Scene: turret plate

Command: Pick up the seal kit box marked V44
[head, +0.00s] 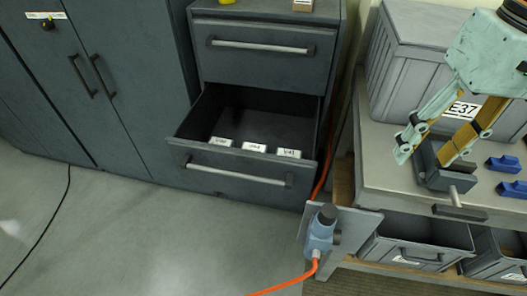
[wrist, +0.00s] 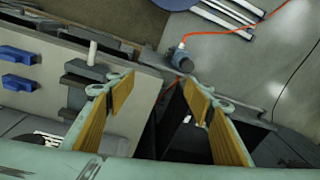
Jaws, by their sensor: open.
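Three small boxes with white labels lie in a row in the open drawer (head: 243,184): a left box (head: 221,141), a middle box (head: 255,147) and a right box (head: 289,153). The right label begins with V and looks like V-41 or V-44; the other two are too small to read. My gripper (head: 424,160) is open and empty above the bench vise, well to the right of the drawer. In the wrist view its fingers (wrist: 160,78) are spread wide with nothing between them.
The bench (head: 385,170) carries a vise (head: 432,172), blue blocks (head: 503,163) and a grey crate (head: 405,75) behind. A blue plug device (head: 320,232) with an orange cable stands on a bracket between drawer and bench. Grey bins (head: 415,243) sit below. Floor before the drawer is clear.

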